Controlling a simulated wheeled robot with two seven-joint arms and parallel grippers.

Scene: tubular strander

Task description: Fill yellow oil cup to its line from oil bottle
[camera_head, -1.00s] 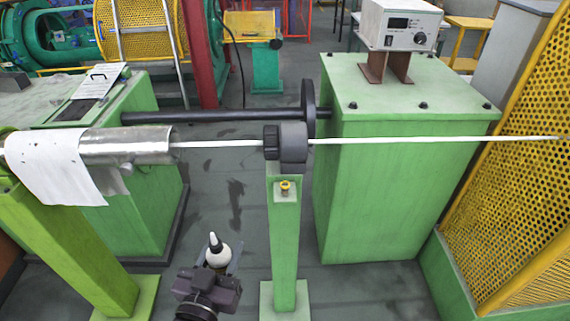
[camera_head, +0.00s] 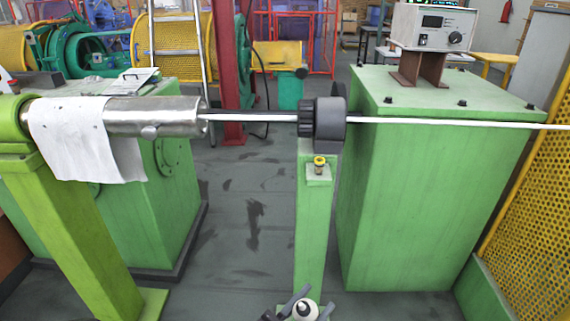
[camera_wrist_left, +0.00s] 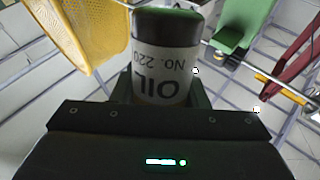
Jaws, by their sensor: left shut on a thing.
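The small yellow oil cup (camera_head: 319,163) sits on a ledge at the top of the slim green post, just below the dark roller. Its fill line is too small to make out. The oil bottle shows in the head view as a white top with a dark nozzle (camera_head: 305,309) at the bottom edge, below the cup and apart from it. In the left wrist view the bottle (camera_wrist_left: 163,62) has a white label reading OIL No. 220. My left gripper (camera_head: 292,304) is shut on the bottle; most of it is cut off by the frame edge. My right gripper is out of view.
The dark roller (camera_head: 322,118) and a thin pale rod (camera_head: 440,122) run above the cup. A large green cabinet (camera_head: 420,200) stands close to the right of the post (camera_head: 311,230). A metal tube with white cloth (camera_head: 75,140) is at left. Floor left of the post is clear.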

